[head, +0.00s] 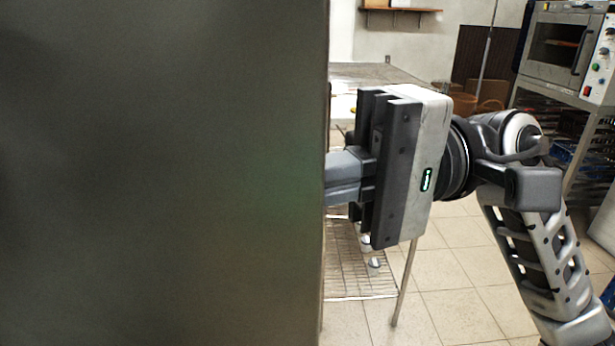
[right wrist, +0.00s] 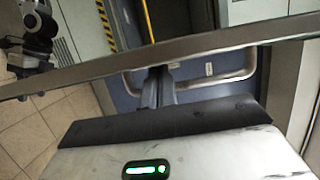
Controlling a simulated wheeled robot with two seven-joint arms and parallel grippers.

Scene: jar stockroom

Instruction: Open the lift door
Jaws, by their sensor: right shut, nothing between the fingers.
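A large dark panel (head: 160,180), seemingly the lift door seen very close, fills the left half of the head view. My right gripper (head: 343,178) comes in from the right at its edge; its fingertips are hidden behind that edge. In the right wrist view, my right gripper (right wrist: 160,85) is shut and empty, with its fingers at a bent metal bar handle (right wrist: 235,77) on a blue surface (right wrist: 206,92). Whether the fingers touch the handle is unclear. My left gripper is not seen.
A work table (head: 375,73) and a wire rack (head: 350,265) stand behind my right gripper. An oven (head: 560,50) sits on a metal shelf at the far right. A yellow stripe (right wrist: 106,27) shows beyond the edge strip.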

